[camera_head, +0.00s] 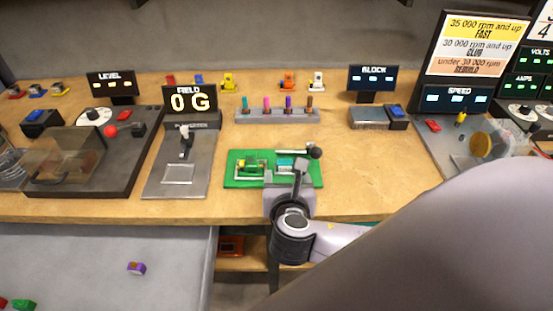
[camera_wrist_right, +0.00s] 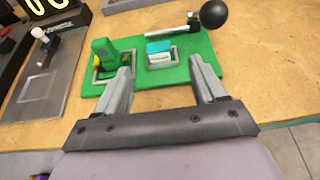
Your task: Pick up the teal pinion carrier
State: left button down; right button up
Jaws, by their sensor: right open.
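The teal pinion carrier (camera_head: 285,162) sits in a grey-framed slot on the right part of a green plate (camera_head: 235,180). In the right wrist view it is a small block with a teal top (camera_wrist_right: 158,47) and a whitish front. My right gripper (camera_wrist_right: 163,64) is open and empty, its two fingers reaching over the green plate's near edge, one either side of the carrier's line, short of touching it. In the head view my right wrist and gripper (camera_head: 299,172) partly cover the plate's near right. My left gripper is not in view.
A green and yellow piece (camera_wrist_right: 105,53) sits in the plate's left slot. A lever with a black ball knob (camera_head: 315,151) stands behind the carrier. A grey rack of coloured pegs (camera_head: 278,114) is farther back. Bare wood (camera_head: 370,175) lies right of the plate.

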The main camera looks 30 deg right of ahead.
aim_at(285, 163)
jog(key=x, duration=0.6)
jog(key=shift+w+d, duration=0.1)
jog(key=shift+w, duration=0.2)
jog(key=c, duration=1.1)
